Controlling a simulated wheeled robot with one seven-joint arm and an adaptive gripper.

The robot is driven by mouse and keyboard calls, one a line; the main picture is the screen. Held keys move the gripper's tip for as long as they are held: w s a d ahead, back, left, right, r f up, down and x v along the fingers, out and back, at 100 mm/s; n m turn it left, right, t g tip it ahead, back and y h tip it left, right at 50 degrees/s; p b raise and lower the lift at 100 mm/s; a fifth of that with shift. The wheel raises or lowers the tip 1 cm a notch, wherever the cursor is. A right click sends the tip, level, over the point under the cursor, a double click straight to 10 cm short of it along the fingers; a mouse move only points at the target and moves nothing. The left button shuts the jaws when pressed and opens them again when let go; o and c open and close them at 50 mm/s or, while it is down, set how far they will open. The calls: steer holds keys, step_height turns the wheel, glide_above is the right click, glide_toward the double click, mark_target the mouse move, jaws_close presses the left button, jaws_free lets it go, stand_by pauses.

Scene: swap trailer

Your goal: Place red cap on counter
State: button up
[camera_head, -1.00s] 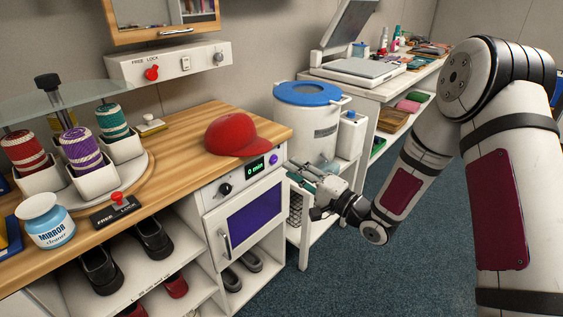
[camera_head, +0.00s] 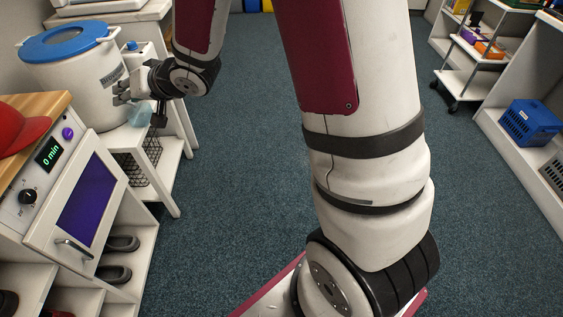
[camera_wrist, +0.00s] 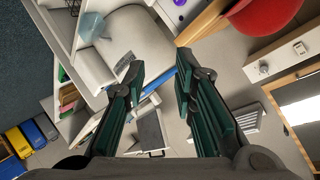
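The red cap (camera_head: 18,130) lies on the wooden counter (camera_head: 42,104) at the left edge of the head view, partly cut off. It also shows at the top right of the wrist view (camera_wrist: 262,14). My gripper (camera_head: 124,92) is beside the white bin with the blue lid, to the right of the counter and apart from the cap. In the wrist view its two green-padded fingers (camera_wrist: 158,82) stand wide apart with nothing between them.
The white bin (camera_head: 85,88) with its blue lid (camera_head: 64,40) stands close to my gripper on a white stand. A small oven with a purple window (camera_head: 88,195) is under the counter. A blue crate (camera_head: 530,122) sits on a shelf at right. Blue carpet (camera_head: 235,170) is clear between.

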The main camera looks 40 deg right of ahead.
steer(key=s+d+r+g+h, duration=0.2)
steer(key=s+d+r+h, duration=0.3)
steer(key=s+d, duration=0.3)
steer(key=s+d+r+g+h, duration=0.1)
steer(key=s+d+g, duration=0.1)
steer(key=s, duration=0.9)
steer(key=s+d+r+n+g+h, duration=0.1)
steer(key=s+d+r+g, duration=0.1)
steer(key=s, duration=0.9)
steer(key=shift+s+g, duration=0.15)
steer(key=shift+g, duration=0.35)
steer(key=s+g, duration=0.1)
steer(key=s, duration=0.3)
steer(key=s+a+n+g, duration=0.1)
steer(key=s, duration=0.3)
steer(key=s+a+g+y, duration=0.1)
steer(key=s, duration=0.3)
steer(key=shift+s+a+f+n, duration=0.15)
steer(key=shift+s+f+n, duration=0.1)
steer(key=shift+n, duration=0.15)
steer(key=shift+c, duration=1.3)
steer(key=shift+s+a, duration=0.1)
steer(key=shift+s, duration=0.25)
jaws_close()
steer(key=shift+w, duration=0.1)
